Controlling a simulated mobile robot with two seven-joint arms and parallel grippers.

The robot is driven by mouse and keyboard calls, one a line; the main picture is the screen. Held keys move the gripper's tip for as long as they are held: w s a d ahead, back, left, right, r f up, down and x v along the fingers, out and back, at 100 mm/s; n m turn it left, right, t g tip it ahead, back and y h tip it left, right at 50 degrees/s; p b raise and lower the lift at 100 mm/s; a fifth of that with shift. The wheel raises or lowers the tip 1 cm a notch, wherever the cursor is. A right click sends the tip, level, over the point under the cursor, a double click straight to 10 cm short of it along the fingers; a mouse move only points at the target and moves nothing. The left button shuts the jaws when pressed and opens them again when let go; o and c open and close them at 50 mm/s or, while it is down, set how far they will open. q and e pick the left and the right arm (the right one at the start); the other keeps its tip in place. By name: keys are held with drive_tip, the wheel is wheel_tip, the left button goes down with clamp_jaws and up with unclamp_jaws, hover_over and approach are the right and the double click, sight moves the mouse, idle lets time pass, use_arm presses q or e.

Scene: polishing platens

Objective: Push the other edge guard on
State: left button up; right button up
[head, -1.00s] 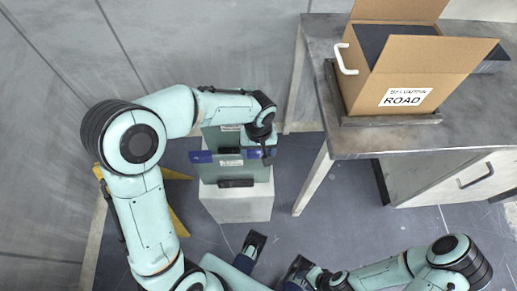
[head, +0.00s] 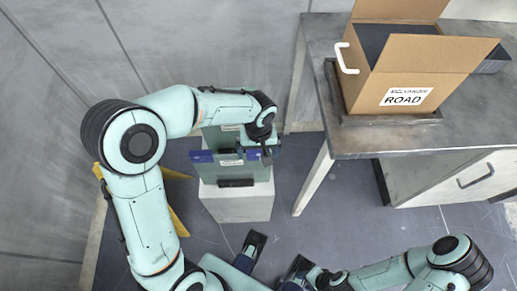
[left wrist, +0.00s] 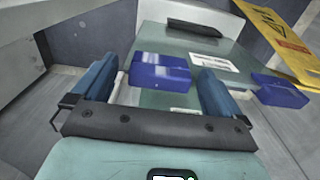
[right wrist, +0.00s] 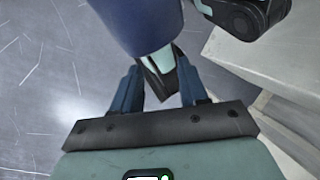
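A pale green platen (head: 222,170) stands on a white block (head: 238,205) in the head view; its face with a white label shows in the left wrist view (left wrist: 205,95). One blue edge guard (head: 201,157) is at its left side, also seen at the right of the left wrist view (left wrist: 280,91). The other blue edge guard (left wrist: 160,72) is at the opposite side. My left gripper (head: 262,151) is open beside it; the guard shows between the fingers with gaps at both sides. Whether it is fully seated is unclear. My right gripper (right wrist: 160,88) is open and empty, low near my base.
A grey bench (head: 335,100) stands at the right, with an open cardboard box (head: 385,95) on it. A drawer unit (head: 460,178) is below. Floor between block and bench is clear.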

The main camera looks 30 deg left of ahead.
use_arm(q)
drive_tip(key=shift+f, duration=0.1)
use_arm(e)
drive_tip(key=shift+d+f, duration=0.1)
drive_tip(key=shift+f, duration=0.15)
use_arm(q)
wheel_tip(320, 180, up, 14)
drive_tip(key=p, duration=0.2)
drive_tip(key=shift+f+p, duration=0.2)
drive_tip(key=shift+p, duration=0.1)
use_arm(e)
drive_tip(key=r, duration=0.1)
drive_tip(key=w+r, duration=0.1)
drive_tip(key=r, duration=0.1)
